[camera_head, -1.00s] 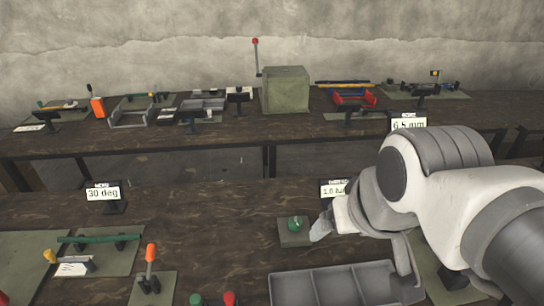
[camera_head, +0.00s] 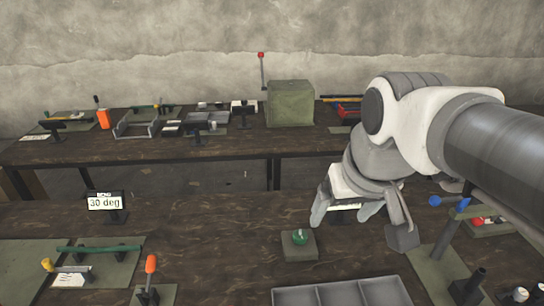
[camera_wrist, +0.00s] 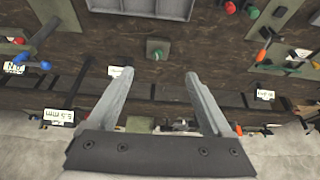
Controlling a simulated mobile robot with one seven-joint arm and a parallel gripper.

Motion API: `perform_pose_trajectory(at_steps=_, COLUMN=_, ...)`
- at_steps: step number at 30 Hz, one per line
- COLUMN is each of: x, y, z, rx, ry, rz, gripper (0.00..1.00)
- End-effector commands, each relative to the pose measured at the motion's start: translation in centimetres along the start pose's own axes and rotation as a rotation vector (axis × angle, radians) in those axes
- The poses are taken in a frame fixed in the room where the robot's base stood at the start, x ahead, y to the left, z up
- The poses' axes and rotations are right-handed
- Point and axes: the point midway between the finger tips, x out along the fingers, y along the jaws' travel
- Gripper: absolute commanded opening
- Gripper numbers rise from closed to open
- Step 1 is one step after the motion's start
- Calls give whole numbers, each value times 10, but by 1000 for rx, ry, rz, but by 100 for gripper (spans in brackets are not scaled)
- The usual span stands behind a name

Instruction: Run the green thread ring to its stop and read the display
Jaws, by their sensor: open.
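The green thread ring (camera_head: 300,237) is a small round green piece on a square grey-green block, on the near bench. In the wrist view the green piece (camera_wrist: 157,53) lies beyond my fingertips, roughly midway between them. My gripper (camera_head: 345,213) is open and empty, above and to the right of the ring, apart from it. Both fingers (camera_wrist: 156,78) show spread in the wrist view. A display behind the ring is mostly hidden by my gripper; only a pale strip (camera_head: 345,207) shows, and its reading cannot be made out.
A grey divided tray (camera_head: 342,291) lies just in front of the ring block. A display (camera_head: 104,203) reading 30 deg stands at left. An orange-handled lever (camera_head: 151,264) is at front left. Blue-knobbed gear (camera_head: 435,201) stands right. Bench between the 30 deg display and ring is clear.

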Motion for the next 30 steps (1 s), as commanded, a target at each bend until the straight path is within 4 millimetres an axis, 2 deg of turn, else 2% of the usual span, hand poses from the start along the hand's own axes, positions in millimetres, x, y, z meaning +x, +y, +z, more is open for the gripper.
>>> perform_pose_trajectory(at_steps=1, x=10, y=0, z=-8, rx=-3, ry=-20, rz=-1, gripper=84)
perform_pose_trajectory(at_steps=8, x=36, y=1, z=-50, rx=-22, ry=-95, rz=-4, gripper=84)
perform_pose_trajectory(at_steps=17, x=87, y=2, z=-99, rx=-45, ry=-195, rz=-10, gripper=84)
perform_pose_trajectory(at_steps=23, x=130, y=3, z=-128, rx=-61, ry=-260, rz=-14, gripper=84)
perform_pose_trajectory(at_steps=30, x=190, y=3, z=-155, rx=-80, ry=-339, rz=-20, gripper=84)
